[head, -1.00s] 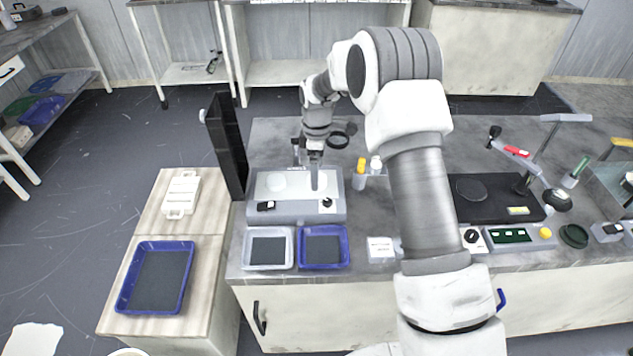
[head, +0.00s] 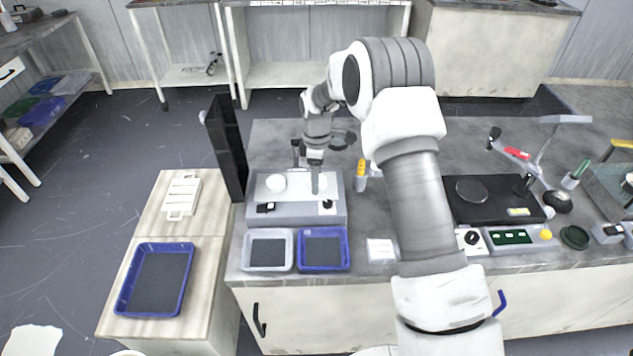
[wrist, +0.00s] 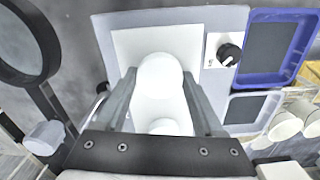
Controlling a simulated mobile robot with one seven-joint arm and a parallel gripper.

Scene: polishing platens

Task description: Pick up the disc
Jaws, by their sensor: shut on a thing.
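My gripper (head: 316,183) points down over the right part of the grey polishing machine (head: 296,212). In the wrist view my gripper (wrist: 159,77) is shut on a white disc (wrist: 160,74), with one finger on each side of it. I cannot tell whether the disc touches the machine top or is held just above it. A second white round piece (head: 276,182) sits on the left of the machine top. It also shows lower in the wrist view (wrist: 165,127), partly hidden by my gripper.
A white tray (head: 289,252) and a blue tray (head: 347,252) stand in front of the machine. A black upright panel (head: 226,145) is at its left. A yellow-capped bottle (head: 361,176) stands close on the right. The machine's knob (wrist: 229,54) is near my gripper.

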